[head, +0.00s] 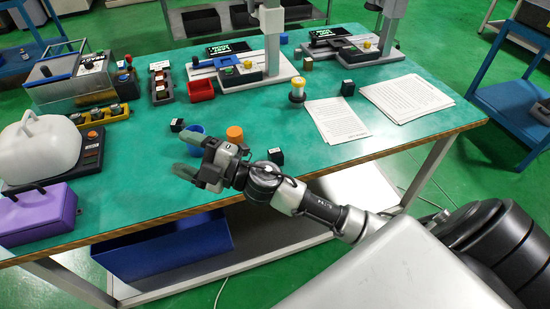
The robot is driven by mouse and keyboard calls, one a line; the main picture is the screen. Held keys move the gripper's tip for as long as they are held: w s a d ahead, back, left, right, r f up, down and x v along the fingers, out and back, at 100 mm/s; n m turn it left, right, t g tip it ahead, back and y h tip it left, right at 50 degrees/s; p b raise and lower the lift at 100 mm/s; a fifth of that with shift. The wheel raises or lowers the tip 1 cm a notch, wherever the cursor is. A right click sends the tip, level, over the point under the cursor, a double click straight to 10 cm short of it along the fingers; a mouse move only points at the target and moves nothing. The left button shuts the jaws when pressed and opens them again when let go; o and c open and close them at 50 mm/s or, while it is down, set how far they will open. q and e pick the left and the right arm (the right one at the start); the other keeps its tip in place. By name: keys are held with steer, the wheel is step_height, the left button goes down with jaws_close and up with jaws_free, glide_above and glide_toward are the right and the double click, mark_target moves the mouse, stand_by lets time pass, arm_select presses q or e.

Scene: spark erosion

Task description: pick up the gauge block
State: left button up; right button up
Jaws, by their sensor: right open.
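Several small dark blocks with pale labels lie on the green bench top; I cannot tell which of them is the gauge block. One dark block (177,125) lies just beyond my right gripper, another dark block (276,156) lies to the right of its wrist, and a third dark block (347,88) stands farther back near the papers. My right gripper (186,155) is open with nothing seen between its fingers, over the front part of the bench and pointing left. My left gripper is out of view.
A blue cylinder (194,130) and an orange cylinder (235,134) stand close beyond the right gripper. A purple box (38,214) and a white-covered device (40,150) stand left. Bench instruments line the back.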

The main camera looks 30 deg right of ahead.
steer(key=a+n+g+y, duration=0.3)
steer(key=n+g, duration=0.6)
steer(key=n, duration=0.1)
steer(key=n+g+h, duration=0.2)
steer(key=g+h, duration=0.5)
steer(key=h, duration=1)
glide_toward(275, 153)
steer(key=shift+d, duration=0.4)
step_height(275, 153, down, 5)
steer(key=shift+r, duration=0.1)
steer(key=shift+s+a+f, duration=0.1)
steer(key=shift+a+f, duration=0.05)
steer(key=shift+f, duration=1.3)
steer(key=shift+s+a+f, duration=0.1)
steer(key=shift+a+f, duration=0.05)
steer(key=shift+f, duration=1.3)
steer(key=c, duration=1.1)
steer(key=shift+w+r, duration=0.1)
steer(key=shift+c, duration=0.8)
steer(key=shift+r, duration=0.1)
